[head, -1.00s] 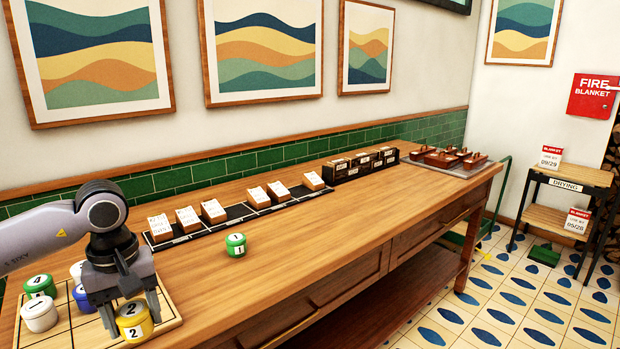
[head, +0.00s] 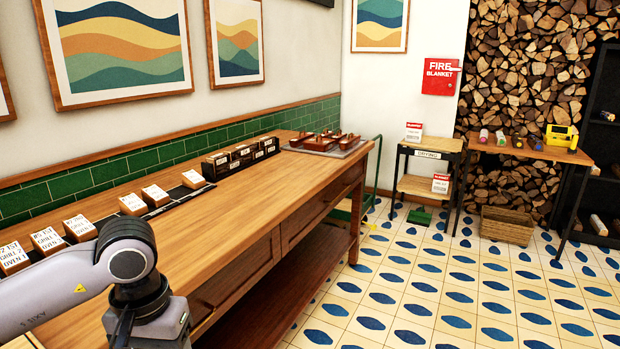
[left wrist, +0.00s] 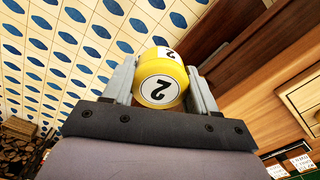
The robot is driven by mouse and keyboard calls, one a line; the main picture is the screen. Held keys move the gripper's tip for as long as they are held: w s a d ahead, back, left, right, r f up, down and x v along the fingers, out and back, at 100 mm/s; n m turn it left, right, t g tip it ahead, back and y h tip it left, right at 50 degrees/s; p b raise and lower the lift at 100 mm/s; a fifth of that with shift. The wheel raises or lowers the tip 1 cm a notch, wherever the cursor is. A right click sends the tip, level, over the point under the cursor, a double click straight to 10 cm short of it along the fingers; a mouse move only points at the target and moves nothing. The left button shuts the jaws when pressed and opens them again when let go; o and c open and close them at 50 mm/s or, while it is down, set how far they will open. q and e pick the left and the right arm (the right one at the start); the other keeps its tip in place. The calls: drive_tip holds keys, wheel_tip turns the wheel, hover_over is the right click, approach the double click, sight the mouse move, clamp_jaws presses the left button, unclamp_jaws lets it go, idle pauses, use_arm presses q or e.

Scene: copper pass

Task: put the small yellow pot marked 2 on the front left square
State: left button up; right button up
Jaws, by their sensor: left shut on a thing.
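The small yellow pot marked 2 (left wrist: 161,80) shows in the left wrist view, between the two fingers of my left gripper (left wrist: 160,85). The gripper is shut on it, and the number 2 on a white disc faces the camera. Patterned floor and the wooden table front show behind the pot. In the head view only the wrist of my left arm shows at the bottom left; its fingers and the pot are below the picture. The board with the squares cannot be made out now. My right gripper is in neither view.
The long wooden table (head: 225,228) carries a row of labelled blocks (head: 132,204), dark boxes (head: 240,155) and a tray (head: 347,151) at its far end. Open tiled floor (head: 440,285) lies to the right. A drying stand (head: 447,144) is at the back.

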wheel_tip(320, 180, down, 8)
drive_tip(key=b, duration=0.7)
